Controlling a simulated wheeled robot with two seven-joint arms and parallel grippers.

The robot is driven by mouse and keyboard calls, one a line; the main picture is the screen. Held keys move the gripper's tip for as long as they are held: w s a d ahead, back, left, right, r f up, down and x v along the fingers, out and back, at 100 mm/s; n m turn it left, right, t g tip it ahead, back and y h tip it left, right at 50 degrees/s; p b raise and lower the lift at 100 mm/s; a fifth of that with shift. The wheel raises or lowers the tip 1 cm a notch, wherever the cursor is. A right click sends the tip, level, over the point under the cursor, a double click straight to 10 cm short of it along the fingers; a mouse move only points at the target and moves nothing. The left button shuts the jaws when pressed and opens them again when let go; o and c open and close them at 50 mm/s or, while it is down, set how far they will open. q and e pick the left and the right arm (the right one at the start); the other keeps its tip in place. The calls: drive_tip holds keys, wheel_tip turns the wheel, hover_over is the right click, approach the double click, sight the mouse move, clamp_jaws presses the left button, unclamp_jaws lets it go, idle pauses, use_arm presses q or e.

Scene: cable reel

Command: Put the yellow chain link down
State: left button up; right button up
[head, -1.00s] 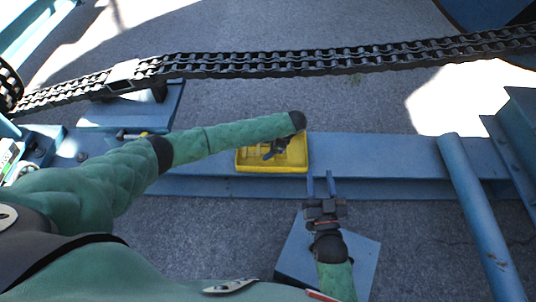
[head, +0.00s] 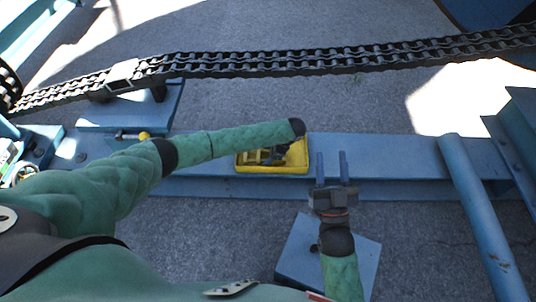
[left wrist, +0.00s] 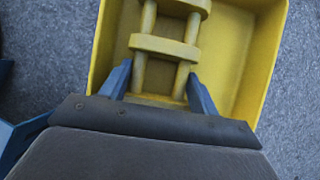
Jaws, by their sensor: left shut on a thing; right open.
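The yellow chain link (left wrist: 166,48) is between the two blue fingers of my left gripper (left wrist: 158,82) in the left wrist view. The link lies over or in the yellow tray (left wrist: 262,60); I cannot tell whether it touches the floor of the tray. In the head view the tray (head: 303,165) sits on the blue beam, and my left forearm and wrist hide part of it. My left gripper (head: 268,156) is shut on the link there, mostly hidden. My right gripper (head: 331,168) is open and empty, just right of and nearer than the tray.
A black roller chain (head: 300,62) runs across the back, above the floor. The blue beam (head: 385,155) is clear right of the tray. A blue pipe (head: 475,210) slants at the right. A blue block (head: 300,255) is below my right arm.

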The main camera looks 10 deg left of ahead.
drive_tip(key=shift+f, duration=0.1)
use_arm(q)
drive_tip(key=o, duration=1.7)
drive_tip(key=shift+c, duration=0.2)
use_arm(e)
drive_tip(key=shift+w+f, duration=0.1)
use_arm(q)
drive_tip(key=shift+d+r, duration=0.2)
drive_tip(key=shift+r, duration=0.05)
drive_tip(key=p+v, duration=0.1)
drive_tip(key=v, duration=0.4)
drive_tip(key=shift+d+r, duration=0.1)
drive_tip(key=shift+r, duration=0.1)
drive_tip(key=v, duration=0.5)
drive_tip(key=shift+w+r+p, duration=0.1)
drive_tip(key=shift+p, duration=0.3)
drive_tip(key=shift+d+r, duration=0.25)
drive_tip(key=shift+r, duration=0.1)
use_arm(e)
wheel_tip(320, 180, down, 20)
drive_tip(key=a+g+h, duration=0.1)
drive_tip(key=g, duration=0.6)
drive_tip(key=shift+h, duration=0.3)
drive_tip(key=shift+a, duration=0.15)
